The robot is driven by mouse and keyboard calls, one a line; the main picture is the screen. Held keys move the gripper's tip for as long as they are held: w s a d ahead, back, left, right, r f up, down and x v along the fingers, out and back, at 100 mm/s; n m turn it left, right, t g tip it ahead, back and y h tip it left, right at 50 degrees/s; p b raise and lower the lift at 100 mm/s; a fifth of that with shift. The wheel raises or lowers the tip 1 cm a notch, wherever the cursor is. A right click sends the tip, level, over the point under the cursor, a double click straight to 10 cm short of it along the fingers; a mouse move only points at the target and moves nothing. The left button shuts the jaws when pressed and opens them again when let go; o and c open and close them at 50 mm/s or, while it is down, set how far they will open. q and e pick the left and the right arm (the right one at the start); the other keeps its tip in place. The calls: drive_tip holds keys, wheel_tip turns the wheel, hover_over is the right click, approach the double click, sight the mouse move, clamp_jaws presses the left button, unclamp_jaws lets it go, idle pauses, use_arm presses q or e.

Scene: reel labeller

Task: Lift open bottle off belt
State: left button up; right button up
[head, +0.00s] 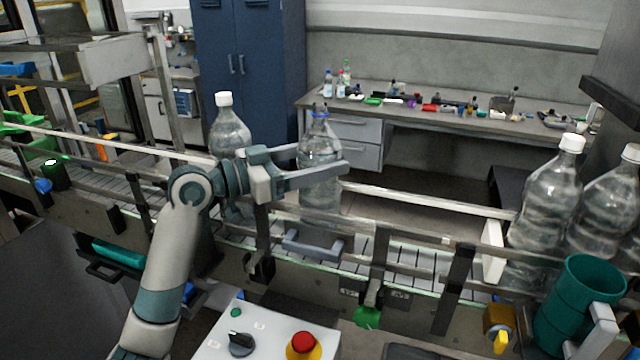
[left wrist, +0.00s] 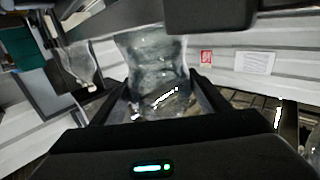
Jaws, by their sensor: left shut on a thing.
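The open bottle (head: 319,150) is clear, with a blue neck ring and no cap, and stands upright over the conveyor belt (head: 352,250). My left gripper (head: 318,177) is shut on it around the middle of its body. In the left wrist view the bottle (left wrist: 155,75) sits between the two fingers (left wrist: 158,98). I cannot tell whether the bottle's base touches the belt, as the rail partly covers it. A bottle with a white cap (head: 229,125) stands to its left, partly behind my gripper. My right gripper is not in view.
Metal guide rails (head: 420,204) run along the belt. A control box with a red button (head: 303,343) is in front. A cluttered workbench (head: 410,112) stands behind.

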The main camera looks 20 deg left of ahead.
use_arm(q)
drive_tip(key=shift+r, duration=0.3)
